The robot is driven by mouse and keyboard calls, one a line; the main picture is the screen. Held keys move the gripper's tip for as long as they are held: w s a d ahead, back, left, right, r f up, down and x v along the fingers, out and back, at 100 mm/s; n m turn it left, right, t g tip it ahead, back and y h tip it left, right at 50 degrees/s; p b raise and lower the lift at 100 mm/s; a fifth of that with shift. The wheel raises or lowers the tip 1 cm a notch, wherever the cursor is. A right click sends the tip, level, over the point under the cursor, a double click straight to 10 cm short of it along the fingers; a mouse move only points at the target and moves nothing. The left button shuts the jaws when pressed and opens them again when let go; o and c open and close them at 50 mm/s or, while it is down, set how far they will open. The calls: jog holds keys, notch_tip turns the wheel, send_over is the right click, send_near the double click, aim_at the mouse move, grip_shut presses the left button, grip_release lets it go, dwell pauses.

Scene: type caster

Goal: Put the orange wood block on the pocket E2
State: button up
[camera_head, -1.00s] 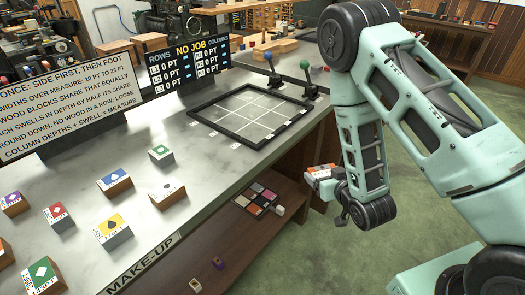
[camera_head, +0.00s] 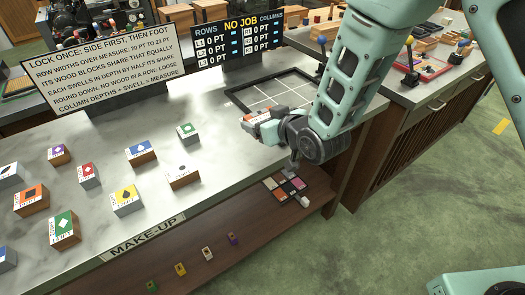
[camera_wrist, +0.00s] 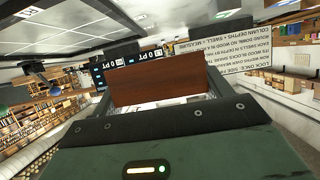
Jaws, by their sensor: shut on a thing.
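My gripper (camera_head: 268,124) is shut on a wood block (camera_head: 257,115) with an orange and white top. In the wrist view the block's plain brown wood side (camera_wrist: 155,87) faces me between the jaws. The gripper and block are above the bench, at the near side of the black-framed grid (camera_head: 240,103). The grid's pockets are partly hidden behind my arm and gripper. No pocket label is readable, so I cannot tell which is E2. Another orange-topped block (camera_head: 31,195) stands on the bench at the left.
Several colour-topped blocks stand on the left of the bench (camera_head: 215,165). The sign (camera_head: 100,72) and scoreboard (camera_head: 238,40) stand behind them. Levers with blue (camera_head: 322,40) and yellow-red knobs rise beyond the grid. A lower shelf (camera_head: 190,255) holds small blocks and a colour palette (camera_head: 286,187).

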aim_at(262, 155)
jog(key=shift+s+a+f, duration=0.1)
jog(key=shift+a+f, duration=0.1)
jog(key=shift+a, duration=0.05)
jog(key=shift+f+p, duration=1.15)
jog(key=shift+f, duration=3.45)
jog(key=shift+f, duration=0.2)
jog(key=o, duration=0.8)
jog(key=shift+c, duration=0.2)
jog(key=shift+r, duration=0.15)
